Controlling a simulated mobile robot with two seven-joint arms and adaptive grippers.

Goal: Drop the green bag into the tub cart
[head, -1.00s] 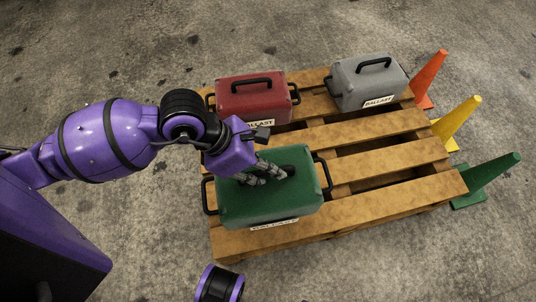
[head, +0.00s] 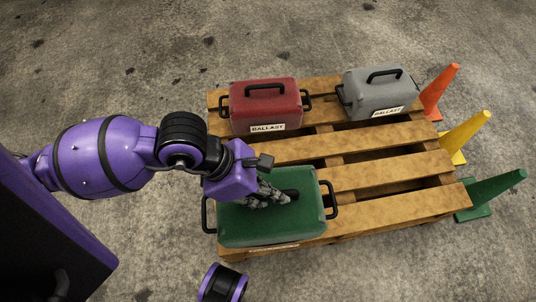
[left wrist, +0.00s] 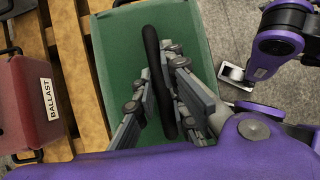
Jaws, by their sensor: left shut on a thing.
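The green bag (head: 255,226), a boxy case with black side handles, is at the near left of the wooden pallet. My left gripper (head: 285,197) is shut on its black top handle. In the left wrist view, the fingers (left wrist: 163,92) close around the handle above the green lid (left wrist: 112,65). The front label is almost hidden in the head view. I cannot tell whether there is a gap between the bag and the pallet. The tub cart is not in view. My right gripper is not in view.
A red case (head: 265,105) and a grey case (head: 380,94) stand on the pallet's (head: 390,172) far side. Orange (head: 437,92), yellow (head: 465,134) and green (head: 492,193) cones line its right side. The pallet's near right is bare. Open concrete floor surrounds it.

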